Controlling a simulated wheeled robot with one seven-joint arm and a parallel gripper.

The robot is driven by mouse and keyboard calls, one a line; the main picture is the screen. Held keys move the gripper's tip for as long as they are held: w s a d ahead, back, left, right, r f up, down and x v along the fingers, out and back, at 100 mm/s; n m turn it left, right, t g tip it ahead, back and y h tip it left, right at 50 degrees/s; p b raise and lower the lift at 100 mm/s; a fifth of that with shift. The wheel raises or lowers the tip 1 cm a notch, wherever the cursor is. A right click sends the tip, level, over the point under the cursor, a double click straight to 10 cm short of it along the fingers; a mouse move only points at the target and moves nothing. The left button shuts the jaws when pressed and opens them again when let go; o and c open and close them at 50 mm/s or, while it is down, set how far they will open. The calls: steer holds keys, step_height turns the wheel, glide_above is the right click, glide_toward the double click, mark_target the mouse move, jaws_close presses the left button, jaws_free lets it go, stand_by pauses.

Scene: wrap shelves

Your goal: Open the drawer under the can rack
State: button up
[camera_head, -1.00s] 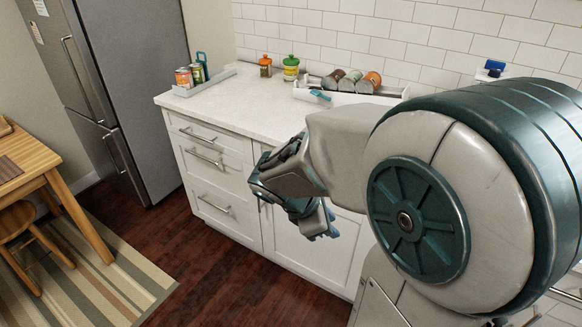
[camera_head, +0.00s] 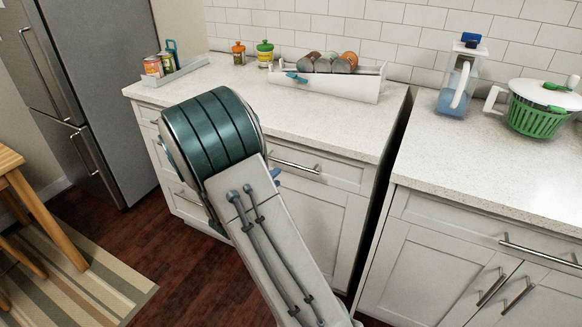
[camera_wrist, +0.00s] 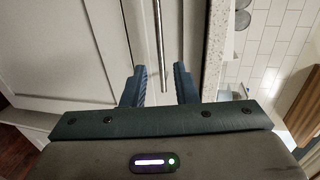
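The white can rack (camera_head: 322,88) lies on the counter with several cans on their sides in it. Below it is a white drawer front (camera_head: 345,173) with a metal bar handle (camera_head: 294,163); the drawer looks closed. In the wrist view the drawer front (camera_wrist: 186,40) stands sideways, with the bar handle (camera_wrist: 161,45) running vertically. My gripper (camera_wrist: 159,80) is open, its two blue fingers on either side of the handle's line. The handle's near end shows between the fingers; I cannot tell whether they touch it. In the head view my arm hides most of my gripper.
A small grey tray (camera_head: 180,72) with upright cans stands at the counter's left end, near two jars. A blue-and-clear pitcher (camera_head: 455,95) and a green salad spinner (camera_head: 540,118) stand on the right counter (camera_head: 480,165). A dark gap separates the counters. A wooden table (camera_head: 15,165) is at left.

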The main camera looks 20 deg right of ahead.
mark_target(290, 165)
steer(key=b+x, duration=0.1)
steer(key=x, duration=1)
steer(key=shift+d, duration=0.1)
jaws_close()
